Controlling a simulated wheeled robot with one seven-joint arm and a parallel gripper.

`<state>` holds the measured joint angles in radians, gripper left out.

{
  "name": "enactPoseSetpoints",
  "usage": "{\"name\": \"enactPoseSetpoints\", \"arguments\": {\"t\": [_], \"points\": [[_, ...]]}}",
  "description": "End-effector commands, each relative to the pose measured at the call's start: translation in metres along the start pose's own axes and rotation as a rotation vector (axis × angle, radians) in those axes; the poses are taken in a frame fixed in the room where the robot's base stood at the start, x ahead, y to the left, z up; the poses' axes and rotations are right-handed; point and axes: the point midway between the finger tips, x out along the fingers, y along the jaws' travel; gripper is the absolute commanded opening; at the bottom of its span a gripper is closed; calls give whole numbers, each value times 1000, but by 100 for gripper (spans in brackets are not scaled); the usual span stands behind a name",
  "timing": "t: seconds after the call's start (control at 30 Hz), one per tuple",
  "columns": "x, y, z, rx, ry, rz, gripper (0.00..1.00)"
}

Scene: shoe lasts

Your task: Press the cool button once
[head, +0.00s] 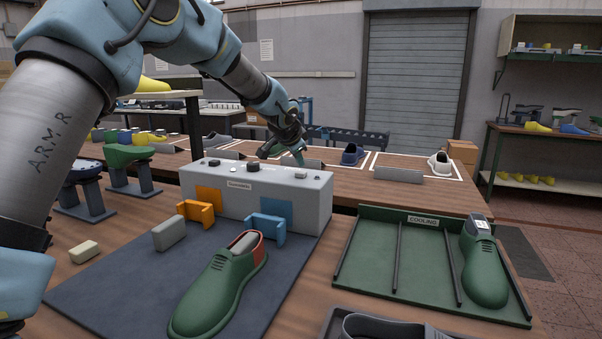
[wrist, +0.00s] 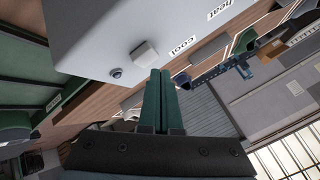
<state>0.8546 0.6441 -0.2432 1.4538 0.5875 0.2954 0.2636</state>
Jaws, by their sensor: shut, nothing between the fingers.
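The cool button is a small pale square cap on top of the grey control box (head: 290,205). In the wrist view the button (wrist: 144,52) sits beside the printed "cool" label (wrist: 182,44). In the head view a pale cap (head: 300,174) near the box's right end appears to be the same button. My gripper (head: 299,160) is above that end of the box, pointing down. In the wrist view its green fingers (wrist: 161,75) are together and empty, with their tips close beside the button. I cannot tell whether they touch it.
A "heat" label (wrist: 220,8) and a small dark round knob (wrist: 115,73) are on the box near the button. Orange (head: 205,203) and blue (head: 270,218) brackets stand at the box's front. A green shoe (head: 215,290) lies on the dark mat. The green cooling rack (head: 375,270) is at right.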

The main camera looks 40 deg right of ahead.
Motion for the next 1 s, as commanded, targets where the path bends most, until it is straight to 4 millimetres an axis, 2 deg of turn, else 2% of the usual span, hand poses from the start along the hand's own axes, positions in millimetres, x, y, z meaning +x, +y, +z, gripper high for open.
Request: {"name": "enactPoseSetpoints", "arguments": {"t": [1.0], "points": [[6, 5, 5, 0, 0, 0, 0]]}}
